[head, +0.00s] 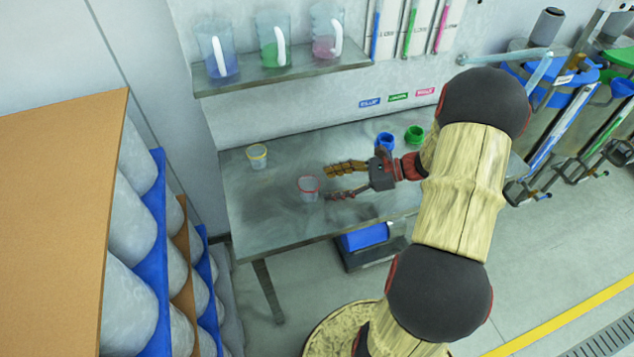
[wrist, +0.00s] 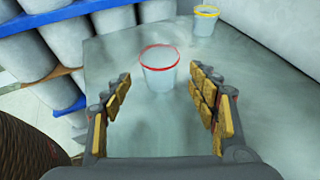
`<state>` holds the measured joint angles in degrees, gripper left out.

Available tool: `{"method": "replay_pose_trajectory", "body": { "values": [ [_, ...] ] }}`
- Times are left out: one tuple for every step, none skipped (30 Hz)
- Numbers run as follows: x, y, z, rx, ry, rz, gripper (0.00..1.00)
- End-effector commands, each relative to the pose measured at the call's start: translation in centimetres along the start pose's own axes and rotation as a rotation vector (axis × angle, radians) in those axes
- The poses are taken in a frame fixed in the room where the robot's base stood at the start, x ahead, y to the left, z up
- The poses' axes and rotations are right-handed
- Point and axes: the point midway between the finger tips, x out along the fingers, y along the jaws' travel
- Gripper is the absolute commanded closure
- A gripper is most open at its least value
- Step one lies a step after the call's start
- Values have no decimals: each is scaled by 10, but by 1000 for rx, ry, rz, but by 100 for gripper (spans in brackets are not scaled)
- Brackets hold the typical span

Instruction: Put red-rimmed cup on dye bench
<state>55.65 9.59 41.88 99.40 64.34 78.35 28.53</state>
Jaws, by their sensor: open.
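The red-rimmed cup (head: 308,189) stands upright on the grey metal dye bench (head: 260,215). It is a small clear cup, and it also shows in the wrist view (wrist: 160,72) ahead of my fingers. My gripper (head: 335,182) is open and low over the bench, just right of the cup in the head view. In the wrist view my gripper (wrist: 160,100) has its two yellow-padded fingers spread wide with nothing between the pads. The cup stands beyond the fingertips, apart from them.
A yellow-rimmed cup (head: 257,156) stands farther back on the bench. A blue cup (head: 384,141) and a green cup (head: 414,133) stand near the wall. A shelf (head: 290,78) with jugs hangs above. Racks of grey containers (head: 130,230) stand left. The bench's front left is clear.

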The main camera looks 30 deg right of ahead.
Motion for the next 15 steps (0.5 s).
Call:
{"method": "replay_pose_trajectory", "body": {
  "values": [
    [-11, -1, 2, 1, 0, -5, 41],
    [-16, -1, 2, 1, 1, -4, 41],
    [-22, 0, 1, 2, 0, -3, 41],
    [-26, 0, 1, 2, -1, -3, 41],
    [-30, 0, 1, 2, -1, -2, 41],
    [-33, 0, 0, 2, -1, -1, 41],
    [-36, 0, 0, 2, 0, -1, 41],
    [-38, 0, 0, 2, 0, -1, 41],
    [-41, 0, 0, 1, 1, -1, 41],
    [-41, 0, 1, -4, 3, 2, 41],
    [-41, 2, 3, -13, 9, 8, 41],
    [-39, 4, 8, -34, 22, 24, 41],
    [-36, 8, 14, -58, 38, 41, 41],
    [-32, 12, 21, -88, 57, 62, 41],
    [-26, 20, 32, -144, 92, 98, 41]
  ]
}}
